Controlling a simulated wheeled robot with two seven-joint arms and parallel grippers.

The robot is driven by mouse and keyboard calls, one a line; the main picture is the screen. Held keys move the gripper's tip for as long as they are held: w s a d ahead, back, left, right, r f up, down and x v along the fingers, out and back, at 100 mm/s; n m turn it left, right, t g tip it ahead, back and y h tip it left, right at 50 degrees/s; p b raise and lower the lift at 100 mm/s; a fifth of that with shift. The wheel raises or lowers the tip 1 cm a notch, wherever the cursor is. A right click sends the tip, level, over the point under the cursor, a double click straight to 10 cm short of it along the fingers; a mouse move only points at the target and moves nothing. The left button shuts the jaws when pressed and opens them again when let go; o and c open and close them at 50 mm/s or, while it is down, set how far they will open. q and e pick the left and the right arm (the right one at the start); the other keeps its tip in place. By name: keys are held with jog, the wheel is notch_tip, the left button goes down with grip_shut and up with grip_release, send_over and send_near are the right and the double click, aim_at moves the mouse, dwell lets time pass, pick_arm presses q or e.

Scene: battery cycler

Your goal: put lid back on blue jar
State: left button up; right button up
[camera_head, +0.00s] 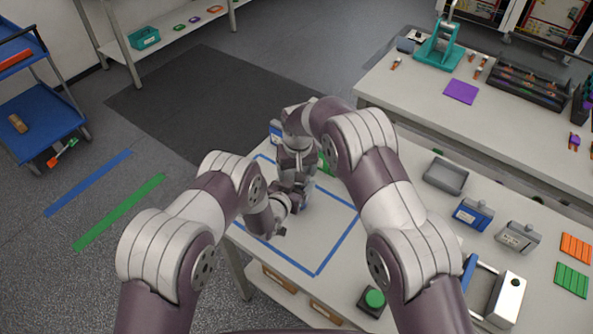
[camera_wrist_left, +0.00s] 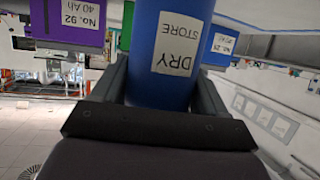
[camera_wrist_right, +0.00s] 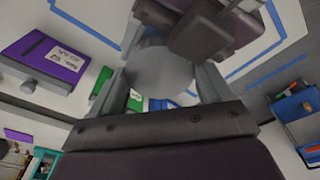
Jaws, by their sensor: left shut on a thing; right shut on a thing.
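The blue jar (camera_wrist_left: 160,35) carries a white label reading DRY STORE. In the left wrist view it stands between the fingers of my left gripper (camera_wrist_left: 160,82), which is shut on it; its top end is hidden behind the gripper. The lid (camera_wrist_right: 160,72) shows as a round grey face between the fingers of my right gripper (camera_wrist_right: 168,66), which is shut on it. In the head view both grippers meet close together over the worktable, the right one coming from above. My wrists hide most of the jar and lid there. I cannot tell whether the lid touches the jar.
A blue tape outline (camera_head: 340,246) marks the worktable (camera_head: 400,240). A purple case (camera_wrist_right: 45,55) and a green case (camera_head: 325,160) stand near the grippers. A grey tray (camera_head: 446,176), a blue case (camera_head: 473,214), a grey case (camera_head: 518,236) and a green button (camera_head: 374,298) are to the right.

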pick_arm(q)
jog(key=shift+w+r, duration=0.15)
pick_arm(e)
jog(key=shift+s+a+r, duration=0.15)
jog(key=shift+r, duration=0.2)
dwell(0.6)
jog(key=shift+f, duration=0.5)
